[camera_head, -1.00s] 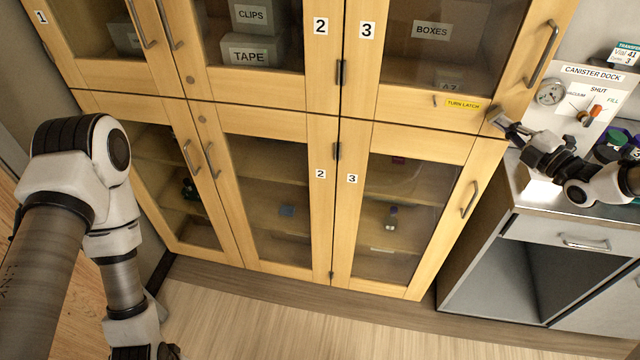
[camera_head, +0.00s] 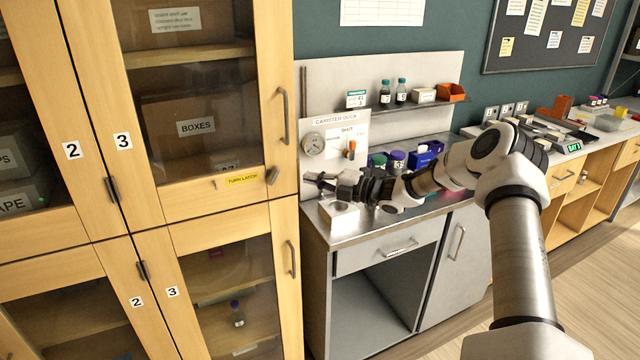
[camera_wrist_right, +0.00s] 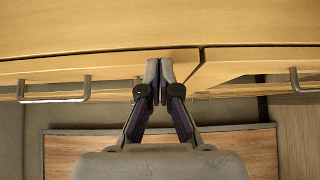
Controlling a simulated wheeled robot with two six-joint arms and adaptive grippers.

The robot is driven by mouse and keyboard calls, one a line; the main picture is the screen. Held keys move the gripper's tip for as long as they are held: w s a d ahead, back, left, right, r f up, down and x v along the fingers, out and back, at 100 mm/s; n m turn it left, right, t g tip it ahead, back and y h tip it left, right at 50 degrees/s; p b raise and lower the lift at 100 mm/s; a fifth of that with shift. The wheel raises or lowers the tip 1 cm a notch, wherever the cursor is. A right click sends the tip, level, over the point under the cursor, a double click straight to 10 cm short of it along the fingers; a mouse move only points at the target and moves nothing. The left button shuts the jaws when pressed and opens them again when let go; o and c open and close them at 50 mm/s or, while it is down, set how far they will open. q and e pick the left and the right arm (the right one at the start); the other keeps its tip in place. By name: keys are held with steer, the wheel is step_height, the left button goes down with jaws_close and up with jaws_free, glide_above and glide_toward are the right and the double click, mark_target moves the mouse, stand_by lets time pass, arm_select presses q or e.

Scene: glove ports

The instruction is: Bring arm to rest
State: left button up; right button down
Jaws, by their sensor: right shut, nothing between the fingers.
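My right gripper (camera_head: 312,180) is shut and empty in the head view. It is just right of the wooden cabinet's edge, in front of the canister dock panel and above the steel counter. My right arm reaches in from the right. In the right wrist view the two fingertips (camera_wrist_right: 160,72) meet with nothing between them, with wooden fronts and two bar handles beyond. My left gripper is out of view.
The cabinet doors (camera_head: 228,190) appear closed, with bar handles sticking out. A metal block (camera_head: 338,214) stands on the counter below the gripper. Canisters with green and purple lids (camera_head: 397,158) stand behind my arm. A dock panel (camera_head: 325,160) with gauge and valve is close behind.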

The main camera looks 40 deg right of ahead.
steer(key=f, duration=0.1)
steer(key=a+f, duration=0.1)
steer(key=f+g, duration=0.1)
steer(key=shift+a+n, duration=0.25)
steer(key=shift+n, duration=0.15)
steer(key=s+a+f+m+g, duration=0.3)
steer(key=s+a+f+g, duration=0.1)
steer(key=a+f, duration=0.85)
steer(key=s+a+f+m+g, duration=0.2)
steer(key=s+a+f+g, duration=0.15)
steer(key=a+f, duration=0.9)
steer(key=s+a+f+m+g+h+b, duration=0.1)
steer(key=s+a+f+m, duration=0.25)
steer(key=s, duration=0.25)
steer(key=s+a+f+m+g, duration=0.1)
steer(key=s+a+f+m, duration=0.1)
steer(key=s+a, duration=0.3)
steer(key=s+d+m+g+h, duration=0.3)
steer(key=s+m, duration=0.4)
steer(key=s, duration=0.4)
steer(key=s+d+f+m+g+h, duration=0.1)
steer(key=s+d+m+g+h, duration=0.2)
steer(key=s+m, duration=0.3)
steer(key=s, duration=0.5)
steer(key=shift+s+f+m, duration=0.3)
steer(key=shift+m, duration=0.05)
